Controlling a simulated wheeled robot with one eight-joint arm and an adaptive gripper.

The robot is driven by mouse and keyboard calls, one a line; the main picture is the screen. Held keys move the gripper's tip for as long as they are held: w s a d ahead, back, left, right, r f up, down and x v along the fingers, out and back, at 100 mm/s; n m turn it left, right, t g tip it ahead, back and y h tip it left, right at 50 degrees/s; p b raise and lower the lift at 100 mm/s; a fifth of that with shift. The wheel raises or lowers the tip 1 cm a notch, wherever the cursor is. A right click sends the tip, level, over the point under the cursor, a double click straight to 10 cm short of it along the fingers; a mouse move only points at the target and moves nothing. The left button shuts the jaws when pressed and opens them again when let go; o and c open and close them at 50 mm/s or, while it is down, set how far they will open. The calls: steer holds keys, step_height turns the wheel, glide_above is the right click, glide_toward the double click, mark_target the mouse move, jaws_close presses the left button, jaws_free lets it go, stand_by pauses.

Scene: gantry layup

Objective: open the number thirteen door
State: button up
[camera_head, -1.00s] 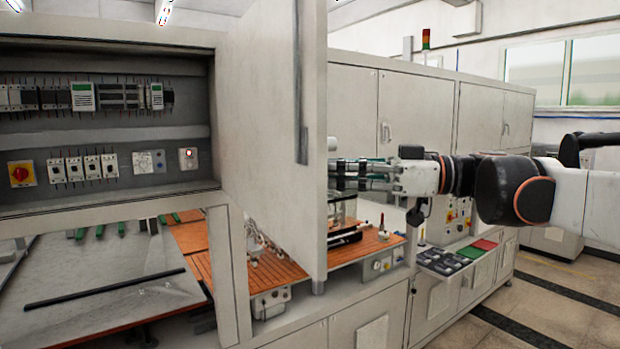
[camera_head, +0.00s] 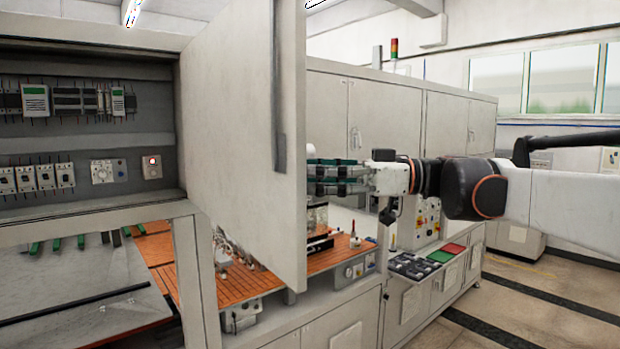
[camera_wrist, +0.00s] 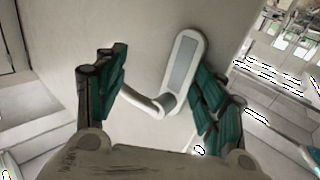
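A tall pale door (camera_head: 235,130) stands swung out from the electrical cabinet on the left. No number on it is readable. My gripper comes from the right in the head view, its green-padded fingers (camera_head: 335,178) at the door's outer edge, with the tips partly hidden behind the panel. In the wrist view the door face (camera_wrist: 150,60) fills the middle. A handle (camera_wrist: 183,70) with a grey plate and a bent white lever sits between the two spread fingers of my gripper (camera_wrist: 160,85). The right finger is close to the handle; I cannot tell whether it touches.
The open cabinet (camera_head: 90,135) holds breakers and switches. Below are a grey worktop (camera_head: 80,290) and an orange slatted bench (camera_head: 325,258). Closed tall cabinets (camera_head: 385,120) stand behind my arm. Free floor (camera_head: 540,310) lies at the right.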

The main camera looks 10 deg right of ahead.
steer(key=shift+d+f, duration=0.25)
steer(key=shift+f, duration=0.05)
stand_by(0.4)
steer(key=s+d, duration=0.2)
steer(key=d, duration=0.9)
steer(key=shift+s+d, duration=0.15)
steer(key=shift+d, duration=0.25)
